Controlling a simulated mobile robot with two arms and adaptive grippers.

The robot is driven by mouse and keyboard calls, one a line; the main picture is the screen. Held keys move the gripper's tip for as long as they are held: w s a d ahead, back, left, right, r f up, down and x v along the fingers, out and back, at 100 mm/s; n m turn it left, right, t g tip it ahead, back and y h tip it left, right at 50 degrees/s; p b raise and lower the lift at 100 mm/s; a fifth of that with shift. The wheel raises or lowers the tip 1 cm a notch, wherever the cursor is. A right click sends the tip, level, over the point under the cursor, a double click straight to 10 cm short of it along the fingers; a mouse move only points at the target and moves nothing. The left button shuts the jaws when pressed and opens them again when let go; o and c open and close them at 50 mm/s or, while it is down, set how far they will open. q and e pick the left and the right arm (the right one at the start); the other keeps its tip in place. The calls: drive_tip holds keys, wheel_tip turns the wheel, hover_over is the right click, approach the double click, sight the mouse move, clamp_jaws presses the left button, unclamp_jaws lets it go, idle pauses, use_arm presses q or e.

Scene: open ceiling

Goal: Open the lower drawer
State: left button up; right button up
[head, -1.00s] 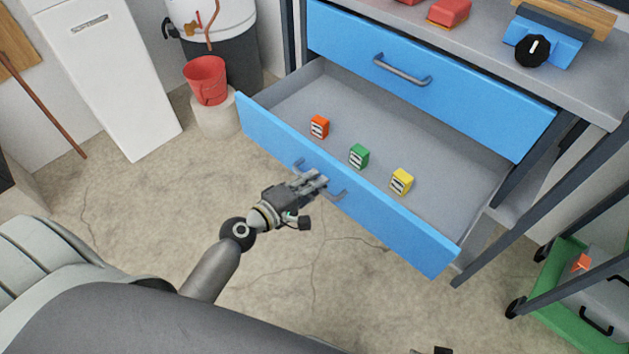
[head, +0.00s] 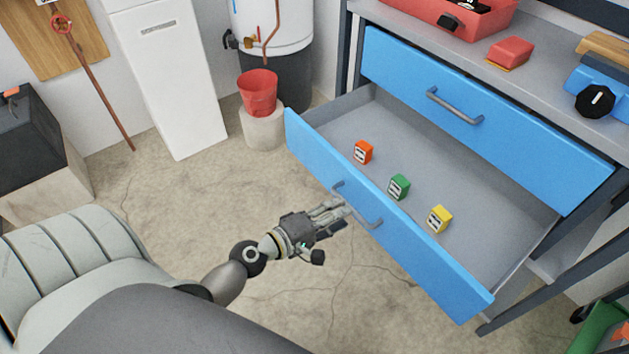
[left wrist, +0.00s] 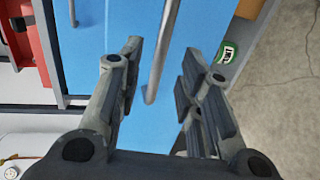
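The lower drawer (head: 390,218) of the workbench is pulled well out; its blue front and grey inside show in the head view. Its grey bar handle (head: 372,221) is on the front's outer face. My left gripper (head: 340,207) is just outside the front, close to the handle and partly covering it. In the left wrist view my left gripper (left wrist: 158,75) has its fingers apart with nothing gripped; a grey handle bar (left wrist: 157,60) shows ahead of the gap against blue. Whether a finger touches the handle is unclear. My right gripper is out of view.
Orange (head: 363,152), green (head: 399,187) and yellow (head: 440,219) small boxes stand in the drawer. The upper drawer (head: 480,120) is shut above. A red bucket (head: 258,92) stands on a pedestal behind left. The floor left of the drawer is clear.

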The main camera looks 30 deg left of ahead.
use_arm(q)
drive_tip(key=v, duration=0.7)
drive_tip(key=shift+s, duration=0.1)
